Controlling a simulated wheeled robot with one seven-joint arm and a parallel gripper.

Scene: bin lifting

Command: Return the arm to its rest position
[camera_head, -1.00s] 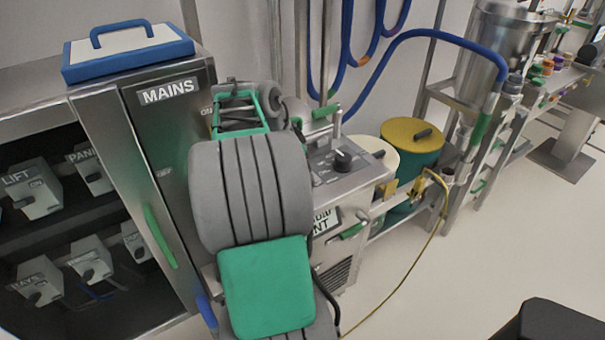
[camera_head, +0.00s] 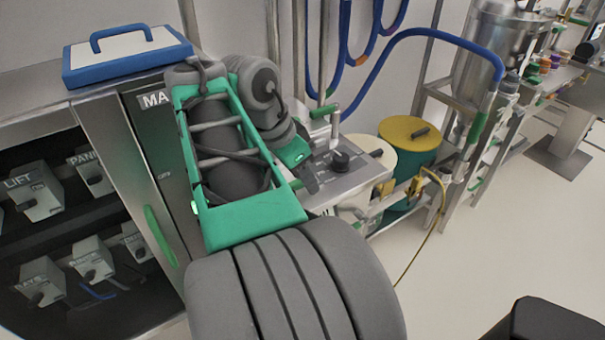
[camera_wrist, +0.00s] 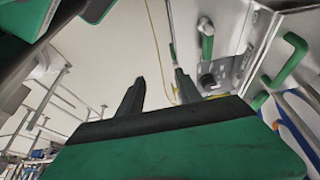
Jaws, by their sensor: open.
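My arm fills the middle of the head view, with grey links and a green frame, folded upward in front of the MAINS cabinet (camera_head: 140,140). My gripper (camera_head: 306,178) hangs at its end, partly hidden by the arm, over the near left side of a machine panel with a black knob (camera_head: 341,160). In the wrist view my gripper (camera_wrist: 160,85) shows two dark fingers apart, with nothing between them. The black knob also shows in the wrist view (camera_wrist: 208,81), beyond the right finger. I cannot tell the exact gap to the panel.
A blue-and-white lidded box (camera_head: 125,52) sits on the cabinet. A yellow-lidded green bin (camera_head: 412,135) and a white-lidded bin (camera_head: 372,155) stand right of the panel. A yellow cable (camera_head: 425,235) trails over the floor. Floor (camera_head: 500,230) at the right is clear.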

